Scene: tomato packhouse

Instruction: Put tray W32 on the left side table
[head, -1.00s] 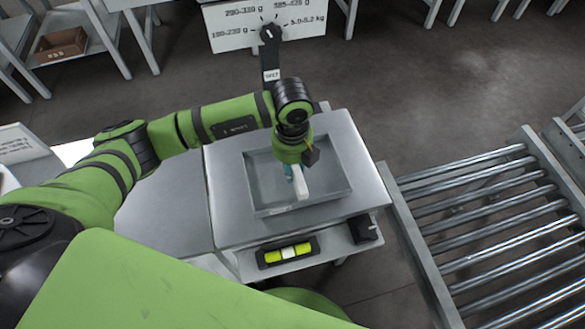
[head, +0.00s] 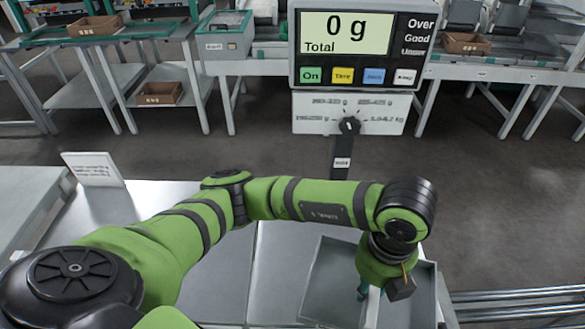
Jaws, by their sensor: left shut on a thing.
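A shallow grey metal tray (head: 318,280) sits on or just above the steel scale platform (head: 275,265) at bottom right; I cannot tell if it touches. No W32 mark is readable on it. My wrist and the frame's lower edge hide part of the tray. A grey table (head: 30,195) stands at the far left. My right gripper is not in view.
The scale display (head: 346,40) reads 0 g, with a dial plate (head: 312,112) below it. A white sign (head: 92,168) stands left of a bright bare surface (head: 135,200). Rollers (head: 520,303) lie at lower right. Brown boxes (head: 158,93) sit on racks behind.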

